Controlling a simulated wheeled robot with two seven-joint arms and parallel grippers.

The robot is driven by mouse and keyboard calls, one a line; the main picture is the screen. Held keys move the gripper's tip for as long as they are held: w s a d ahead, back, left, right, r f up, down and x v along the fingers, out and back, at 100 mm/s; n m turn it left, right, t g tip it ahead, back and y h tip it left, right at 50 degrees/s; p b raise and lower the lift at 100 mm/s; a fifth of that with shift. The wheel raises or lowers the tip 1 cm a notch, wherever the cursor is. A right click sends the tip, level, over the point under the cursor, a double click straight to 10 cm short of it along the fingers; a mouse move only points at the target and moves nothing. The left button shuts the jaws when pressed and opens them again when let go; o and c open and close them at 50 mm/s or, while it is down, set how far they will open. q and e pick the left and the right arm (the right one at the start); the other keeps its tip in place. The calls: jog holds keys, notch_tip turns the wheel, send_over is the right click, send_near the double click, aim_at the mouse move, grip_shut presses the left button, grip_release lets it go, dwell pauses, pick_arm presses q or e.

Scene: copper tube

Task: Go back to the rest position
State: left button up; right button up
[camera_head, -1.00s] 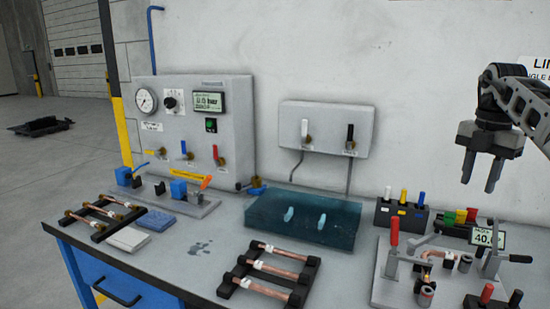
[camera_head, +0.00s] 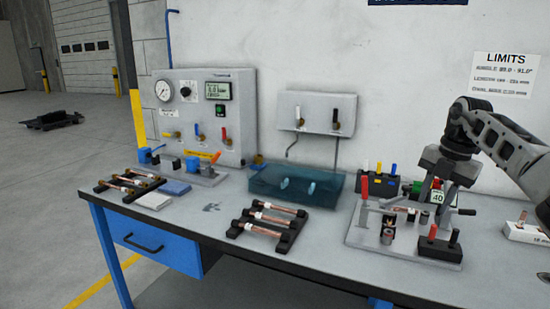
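My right gripper (camera_head: 436,197) hangs fingers-down in front of the wall, its arm coming in from the right edge. In the picture its fingers overlap the back of the grey clamp fixture (camera_head: 364,238); I cannot tell how high above it they are. The two fingers are apart and nothing shows between them. My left gripper is not in view. Copper tubes lie on a black rack (camera_head: 285,243) at the bench's middle front and on another black rack (camera_head: 105,187) at the left.
The grey workbench (camera_head: 325,262) has bare room between the front rack and the fixture. A test panel (camera_head: 190,140) stands at the back left. A teal water tank (camera_head: 265,183) sits mid-back under a wall-side valve box (camera_head: 290,105). A white box (camera_head: 522,234) is at the right.

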jog(key=w+a+f+n+t+y, duration=0.1)
jog(key=a+f+n+y, duration=0.15)
jog(key=a+f, duration=0.6)
jog(key=a+f+n+y, duration=0.1)
jog(key=a+f+y, duration=0.35)
jog(key=a, duration=0.75)
jog(key=s+a+f+m+t+y, duration=0.2)
jog(key=s+a+f+t+y, duration=0.15)
jog(key=a, duration=0.45)
jog(key=s+a+f+m+t+y, duration=0.2)
jog(key=s+a+y, duration=0.15)
jog(key=a, duration=0.45)
jog(key=s+d+f+m+h, duration=0.4)
jog(key=s+f+m, duration=0.1)
jog(key=s+m, duration=0.2)
jog(key=s+d+f+m+t+h, duration=0.1)
jog(key=s+d+f+m+h, duration=0.2)
jog(key=s+m, duration=0.4)
jog(key=s+d+f+m+t+h, duration=0.1)
jog(key=s+d+f+m+h, duration=0.3)
jog(key=s, duration=0.7)
notch_tip(320, 180, down, 3)
jog(key=m+h, duration=0.2)
jog(key=m, duration=0.2)
jog(key=shift+s+d+f, duration=0.2)
jog(key=shift+s+d, duration=0.05)
jog(key=shift+d, duration=0.1)
jog(key=shift+t, duration=0.25)
